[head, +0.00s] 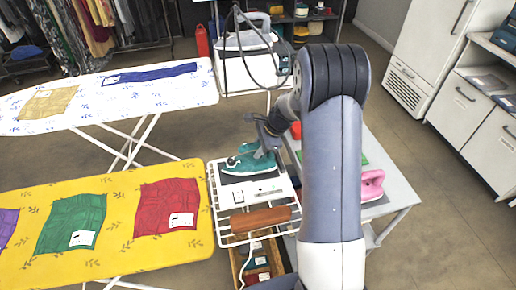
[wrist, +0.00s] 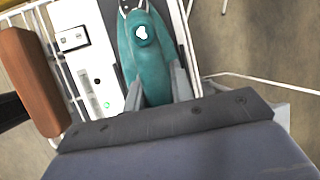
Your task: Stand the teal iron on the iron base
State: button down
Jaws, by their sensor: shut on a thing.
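The teal iron (head: 246,162) is in my gripper (head: 268,132), over the dark plate of the white iron base (head: 262,188). In the wrist view the teal iron (wrist: 150,62) lies lengthwise between the two grey fingers (wrist: 158,92), which press on its sides. The white iron base (wrist: 98,72) shows beside it, with a switch and a small green light. The iron's underside is hidden, and I cannot tell whether it touches the base's plate.
A brown padded roll (head: 260,219) lies on the wire rack in front of the base. The yellow ironing board (head: 120,235) is at the left. A pink iron (head: 371,184) stands on the table at right. Another iron (head: 245,40) sits on a white unit behind.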

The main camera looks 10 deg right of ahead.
jog(key=shift+f, duration=0.15)
jog(key=shift+f, duration=0.1)
jog(key=c, duration=1.2)
grip_release()
jog(key=shift+c, duration=0.2)
jog(key=b+v, duration=0.1)
jog(key=v, duration=1.1)
